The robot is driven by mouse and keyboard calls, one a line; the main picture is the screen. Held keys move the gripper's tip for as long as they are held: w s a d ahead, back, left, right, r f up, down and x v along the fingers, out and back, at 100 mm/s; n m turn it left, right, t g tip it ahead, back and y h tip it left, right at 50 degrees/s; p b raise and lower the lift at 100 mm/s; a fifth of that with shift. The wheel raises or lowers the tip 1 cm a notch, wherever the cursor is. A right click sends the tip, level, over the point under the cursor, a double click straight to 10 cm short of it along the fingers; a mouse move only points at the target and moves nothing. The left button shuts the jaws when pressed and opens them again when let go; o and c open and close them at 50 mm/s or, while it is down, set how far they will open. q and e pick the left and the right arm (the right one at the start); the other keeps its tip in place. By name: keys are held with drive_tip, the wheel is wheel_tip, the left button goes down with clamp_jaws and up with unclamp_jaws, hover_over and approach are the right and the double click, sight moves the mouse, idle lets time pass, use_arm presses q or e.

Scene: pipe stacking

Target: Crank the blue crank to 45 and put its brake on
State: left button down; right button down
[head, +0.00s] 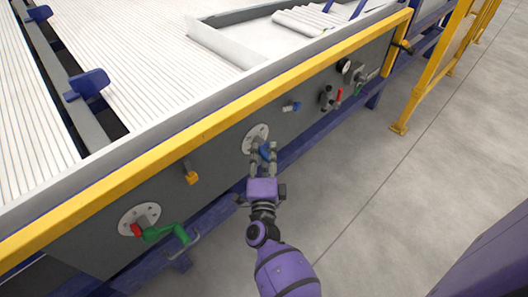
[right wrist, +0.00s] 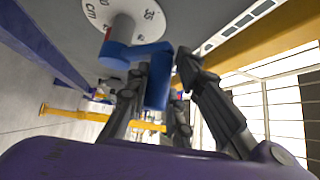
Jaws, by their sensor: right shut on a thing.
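The blue crank (head: 265,152) is on the grey side panel, in front of a pale round dial (head: 250,135). My right gripper (head: 263,149) is shut on its handle. In the right wrist view the blue handle (right wrist: 158,88) lies between my two dark fingers, and a blue arm joins it to the hub. The dial (right wrist: 97,14) there shows 35, 40 and "cm"; I cannot tell the exact setting. My left gripper is out of view.
A green crank (head: 165,234) with a red knob (head: 137,229) is at the lower left. A yellow lever (head: 192,178) and more valves (head: 328,97) are on the panel. A yellow rail (head: 200,127) runs above. Open floor lies to the right.

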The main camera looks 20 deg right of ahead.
drive_tip(key=shift+d+f, duration=0.1)
drive_tip(key=shift+d, duration=0.1)
drive_tip(key=shift+s, duration=0.1)
drive_tip(key=c, duration=1.6)
unclamp_jaws()
drive_tip(key=shift+a, duration=0.15)
drive_tip(key=v, duration=1.2)
drive_tip(key=shift+c, duration=0.3)
